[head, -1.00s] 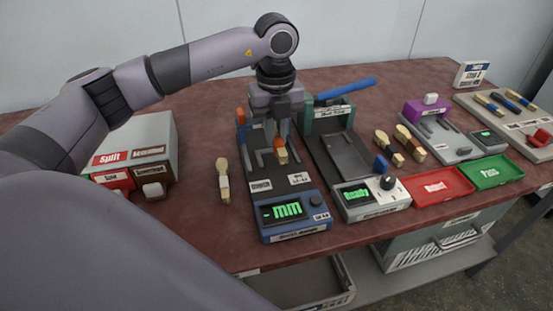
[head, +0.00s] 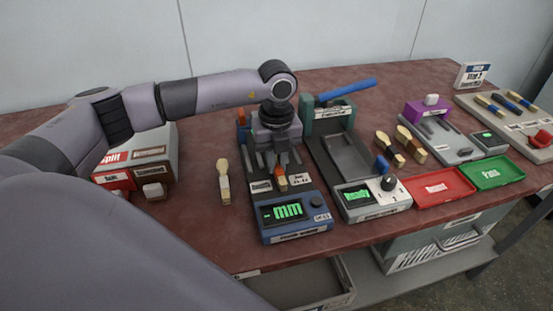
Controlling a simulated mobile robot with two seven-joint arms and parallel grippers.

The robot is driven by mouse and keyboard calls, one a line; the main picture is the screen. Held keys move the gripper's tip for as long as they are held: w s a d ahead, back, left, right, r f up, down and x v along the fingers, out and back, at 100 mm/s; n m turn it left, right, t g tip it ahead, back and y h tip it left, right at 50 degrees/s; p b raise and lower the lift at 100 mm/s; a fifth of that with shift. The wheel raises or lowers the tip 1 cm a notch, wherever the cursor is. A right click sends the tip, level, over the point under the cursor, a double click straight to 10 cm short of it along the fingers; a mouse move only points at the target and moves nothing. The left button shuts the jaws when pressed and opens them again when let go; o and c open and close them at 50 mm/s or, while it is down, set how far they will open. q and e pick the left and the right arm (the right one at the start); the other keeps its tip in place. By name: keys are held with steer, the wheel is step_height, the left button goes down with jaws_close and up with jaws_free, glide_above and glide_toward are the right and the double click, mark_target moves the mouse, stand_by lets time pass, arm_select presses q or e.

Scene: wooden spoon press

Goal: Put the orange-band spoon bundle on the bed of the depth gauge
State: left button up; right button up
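The orange-band spoon bundle (head: 281,181) is at the front part of the depth gauge (head: 295,213), the blue-fronted device with a green "mm" display. My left gripper (head: 279,163) reaches down over the gauge, its fingers at the bundle's rear end. It appears shut on the bundle, whose rear is partly hidden by the fingers. I cannot tell whether the bundle touches the bed. My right gripper is not in view.
A pale spoon bundle (head: 223,183) lies left of the gauge. A press with a blue lever (head: 345,89) stands right of it. More bundles (head: 389,149) lie farther right, behind the red tray (head: 437,187) and green tray (head: 492,173). A grey sorting box (head: 155,140) stands left.

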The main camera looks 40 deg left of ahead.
mark_target(277, 164)
arm_select(q)
steer(key=o, duration=0.4)
steer(key=shift+r, duration=0.15)
step_height(277, 164, up, 12)
steer(key=shift+r, duration=0.1)
stand_by(0.7)
